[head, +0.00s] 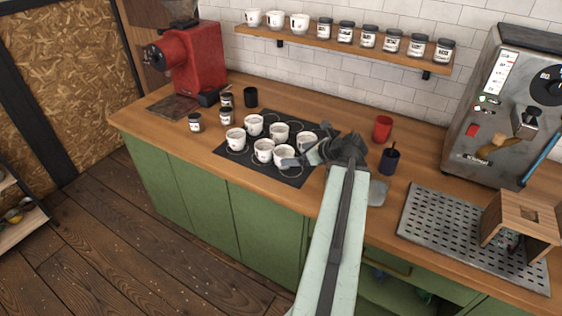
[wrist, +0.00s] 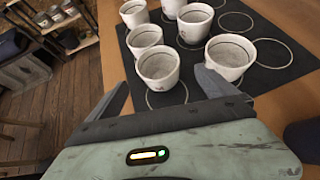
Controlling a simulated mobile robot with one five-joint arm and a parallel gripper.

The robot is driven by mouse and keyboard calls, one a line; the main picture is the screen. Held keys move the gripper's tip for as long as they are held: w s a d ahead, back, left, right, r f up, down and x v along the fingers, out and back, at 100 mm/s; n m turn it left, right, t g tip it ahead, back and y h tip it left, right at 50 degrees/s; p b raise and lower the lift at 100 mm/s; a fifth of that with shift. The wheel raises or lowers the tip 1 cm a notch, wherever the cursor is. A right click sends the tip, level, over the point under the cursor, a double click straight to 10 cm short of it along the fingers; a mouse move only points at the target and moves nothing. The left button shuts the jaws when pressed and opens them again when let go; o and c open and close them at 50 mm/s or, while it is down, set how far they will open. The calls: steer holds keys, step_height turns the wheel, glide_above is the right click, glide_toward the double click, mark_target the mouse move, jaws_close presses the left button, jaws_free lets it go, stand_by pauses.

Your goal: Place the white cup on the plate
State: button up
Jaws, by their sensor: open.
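Several white cups stand upright on a dark mat with ring outlines (head: 292,181). The nearest white cup (wrist: 160,70) sits ahead of my gripper (wrist: 163,82), roughly between the open fingertips in the picture; I cannot tell whether they touch it. In the head view this appears to be the front-right cup (head: 284,157). Another white cup (wrist: 229,57) stands just beyond the right finger. My gripper also shows in the head view (head: 306,155), low over the mat's right part, empty. I cannot make out a plate in either view.
A red cup (head: 382,128) and a dark cup (head: 389,161) stand right of the mat. Dark-lidded jars (head: 195,122) stand to its left, near a red grinder (head: 196,66). A drip grate (head: 440,230) and espresso machine (head: 505,110) are at right.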

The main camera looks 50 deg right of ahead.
mark_target(277, 155)
steer(key=b+x, duration=0.3)
steer(key=x, duration=0.4)
steer(key=shift+w+f+b, duration=0.15)
steer(key=shift+b, duration=0.25)
steer(key=shift+w, duration=0.25)
steer(key=shift+s, duration=0.1)
steer(key=c, duration=1.8)
step_height(277, 155, up, 10)
steer(key=p, duration=1)
steer(key=shift+c, duration=0.2)
